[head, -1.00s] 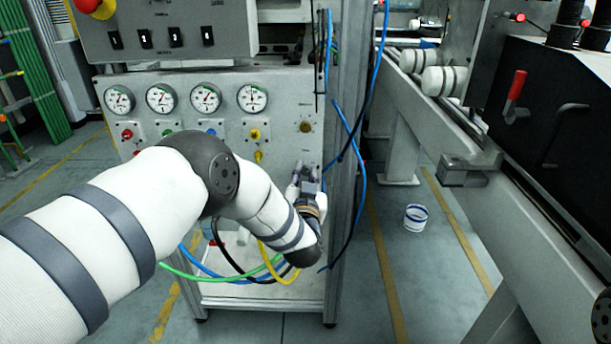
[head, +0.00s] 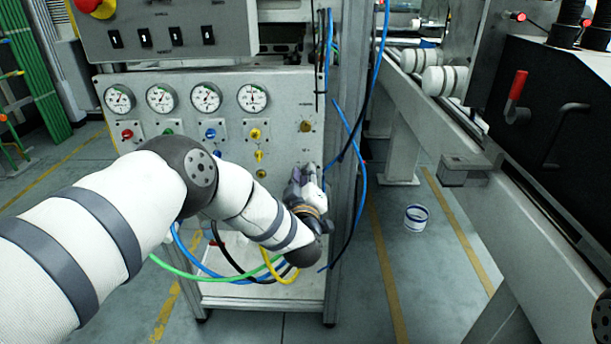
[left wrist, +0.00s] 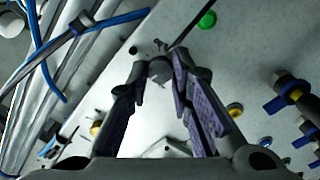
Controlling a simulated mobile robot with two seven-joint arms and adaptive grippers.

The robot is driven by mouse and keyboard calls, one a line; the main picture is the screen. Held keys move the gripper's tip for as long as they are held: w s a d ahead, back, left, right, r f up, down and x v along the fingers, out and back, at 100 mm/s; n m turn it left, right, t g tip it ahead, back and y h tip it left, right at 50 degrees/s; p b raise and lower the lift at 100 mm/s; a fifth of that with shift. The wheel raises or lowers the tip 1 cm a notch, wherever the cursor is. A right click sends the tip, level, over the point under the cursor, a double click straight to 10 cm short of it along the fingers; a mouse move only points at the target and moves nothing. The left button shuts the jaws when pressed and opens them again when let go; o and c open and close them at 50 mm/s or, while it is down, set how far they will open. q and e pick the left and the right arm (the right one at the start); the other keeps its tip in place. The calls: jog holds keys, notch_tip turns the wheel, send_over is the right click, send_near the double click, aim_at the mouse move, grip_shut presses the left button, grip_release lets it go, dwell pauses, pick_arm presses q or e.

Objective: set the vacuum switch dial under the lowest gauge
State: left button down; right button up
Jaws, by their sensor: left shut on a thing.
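My left gripper (head: 300,180) is at the right part of the grey panel (head: 285,150), below and to the right of the gauges. In the left wrist view the left gripper (left wrist: 160,78) has its fingers closed around a small grey round knob (left wrist: 160,70), which looks like the vacuum switch dial; its setting cannot be read. In the head view the gripper hides it. Four round white gauges stand in a row: first (head: 119,98), second (head: 161,98), third (head: 206,98), fourth (head: 253,97). Their needles are too small to read surely. My right gripper is not in view.
Coloured knobs, such as a yellow one (head: 255,134), sit under the gauges. Blue hoses (head: 352,140) hang close right of the panel. Green and yellow hoses (head: 280,272) loop below. A conveyor (head: 440,120) stands at right, with open floor between.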

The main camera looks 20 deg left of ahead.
pick_arm(q)
jog(key=n, duration=0.6)
jog(key=shift+f, duration=0.2)
jog(key=n+b, duration=0.1)
jog(key=n, duration=0.4)
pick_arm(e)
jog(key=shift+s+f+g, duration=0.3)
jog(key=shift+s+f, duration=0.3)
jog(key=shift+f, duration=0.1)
pick_arm(q)
jog(key=shift+n, duration=0.3)
jog(key=c, duration=1.4)
grip_release()
jog(key=shift+r, duration=0.1)
jog(key=v, duration=1.2)
